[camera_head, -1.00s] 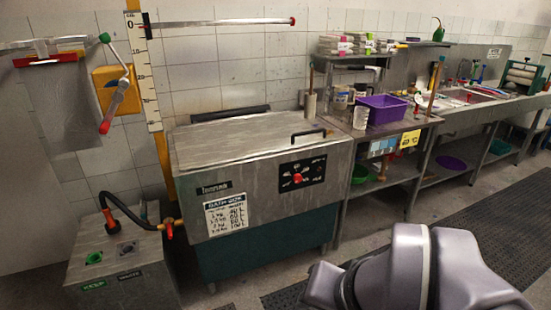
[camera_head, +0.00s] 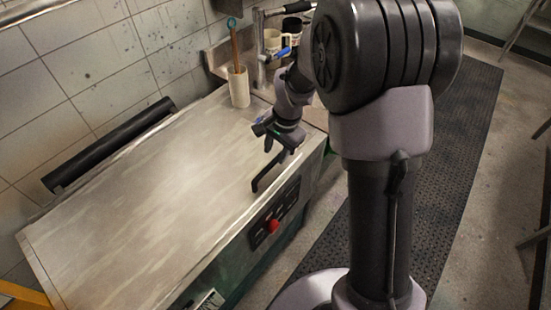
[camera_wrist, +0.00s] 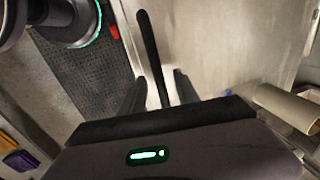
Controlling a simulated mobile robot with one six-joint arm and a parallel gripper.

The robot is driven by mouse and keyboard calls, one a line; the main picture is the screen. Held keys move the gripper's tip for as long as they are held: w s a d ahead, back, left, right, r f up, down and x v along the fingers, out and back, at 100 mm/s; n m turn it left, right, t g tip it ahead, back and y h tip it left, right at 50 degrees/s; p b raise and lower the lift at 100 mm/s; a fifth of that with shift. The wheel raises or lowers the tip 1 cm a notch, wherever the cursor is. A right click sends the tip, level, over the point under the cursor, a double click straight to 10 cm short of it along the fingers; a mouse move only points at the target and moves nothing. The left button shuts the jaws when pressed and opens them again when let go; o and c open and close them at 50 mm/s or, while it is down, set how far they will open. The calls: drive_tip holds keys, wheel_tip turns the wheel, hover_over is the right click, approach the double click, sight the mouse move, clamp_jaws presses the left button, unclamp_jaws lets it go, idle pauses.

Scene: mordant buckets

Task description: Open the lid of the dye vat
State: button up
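The dye vat's lid (camera_head: 150,190) is a flat, worn steel sheet lying shut in the head view; it also shows in the wrist view (camera_wrist: 215,45). Its black bar handle (camera_head: 268,172) is at the lid's front right corner. In the wrist view the handle (camera_wrist: 151,45) runs up the picture between my two fingers. My gripper (camera_head: 279,151) is open over the right end of the handle. Whether the fingers touch the handle I cannot tell. A red knob (camera_head: 273,226) sits on the dark control panel (camera_head: 262,232) below the handle.
A beige cylinder holding a wooden stick (camera_head: 238,85) stands beyond the lid's back right corner; a tube (camera_wrist: 285,105) lies close to my gripper in the wrist view. A black roll (camera_head: 110,145) lies along the wall behind the lid. Dark matting (camera_head: 455,150) covers the floor at right.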

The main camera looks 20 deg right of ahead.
sight(275, 161)
drive_tip(key=shift+s+f, duration=0.25)
drive_tip(key=shift+f, duration=1)
drive_tip(key=shift+w+a+f, duration=0.15)
drive_tip(key=shift+f, duration=0.15)
drive_tip(key=shift+r, duration=0.1)
drive_tip(key=shift+w, duration=0.1)
clamp_jaws()
